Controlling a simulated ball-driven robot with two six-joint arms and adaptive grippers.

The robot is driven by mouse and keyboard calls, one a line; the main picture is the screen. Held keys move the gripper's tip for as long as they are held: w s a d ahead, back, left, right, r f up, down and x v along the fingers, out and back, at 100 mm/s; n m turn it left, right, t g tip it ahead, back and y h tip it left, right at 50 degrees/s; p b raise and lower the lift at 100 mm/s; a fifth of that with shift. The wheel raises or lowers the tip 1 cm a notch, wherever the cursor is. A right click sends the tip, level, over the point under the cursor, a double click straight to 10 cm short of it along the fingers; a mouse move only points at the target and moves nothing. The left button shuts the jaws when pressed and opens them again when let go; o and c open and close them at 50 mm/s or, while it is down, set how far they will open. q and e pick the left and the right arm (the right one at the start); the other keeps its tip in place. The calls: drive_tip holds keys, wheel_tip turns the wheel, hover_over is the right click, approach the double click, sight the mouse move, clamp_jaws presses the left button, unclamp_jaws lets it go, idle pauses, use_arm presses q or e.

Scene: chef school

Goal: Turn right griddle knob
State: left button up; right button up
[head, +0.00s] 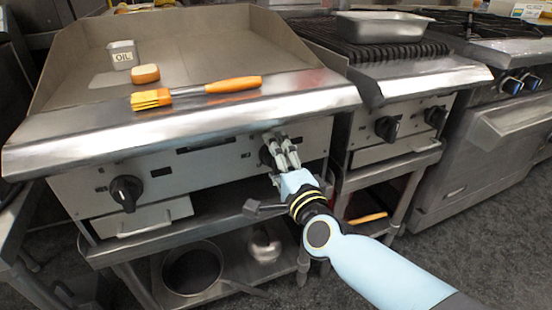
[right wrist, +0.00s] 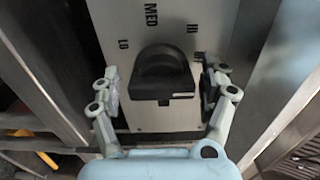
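The right griddle knob (right wrist: 163,75) is black and round-topped, on a steel panel marked LO at left, MED at top and HI at right. A short white mark shows at its lower right edge. In the head view the knob (head: 267,157) is mostly hidden behind my right gripper (head: 278,146). In the right wrist view my right gripper (right wrist: 162,85) is open, one finger on each side of the knob, with small gaps showing. The left griddle knob (head: 126,192) stands free on the same griddle front (head: 215,163). My left gripper is not in view.
A grill with two black knobs (head: 387,128) and a metal tray (head: 382,26) stands to the right.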

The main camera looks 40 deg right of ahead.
drive_tip(key=v, duration=1.2)
drive_tip(key=shift+a+r, duration=0.1)
drive_tip(key=s+f+n+g+y, duration=0.1)
drive_tip(key=s+f+n+g, duration=0.25)
drive_tip(key=f, duration=0.65)
drive_tip(key=s+f+n+g+y, duration=0.15)
drive_tip(key=s+f+n, duration=0.3)
drive_tip(key=f, duration=0.55)
drive_tip(key=s+f+n+g+y, duration=0.1)
drive_tip(key=s+f+n+g, duration=0.3)
drive_tip(key=f, duration=0.6)
drive_tip(key=s+d+f+n+g, duration=0.1)
drive_tip(key=s+f+n+g, duration=0.3)
drive_tip(key=s, duration=0.9)
drive_tip(key=s+d+f+n+g, duration=0.2)
drive_tip(key=s+f+n+g, duration=0.2)
drive_tip(key=s, duration=0.9)
wheel_tip(320, 180, down, 3)
drive_tip(key=shift+r+n+p, duration=0.1)
drive_tip(key=shift+n+p, duration=0.3)
drive_tip(key=shift+n, duration=0.1)
drive_tip(key=shift+d+h, duration=0.1)
drive_tip(key=shift+h, duration=0.15)
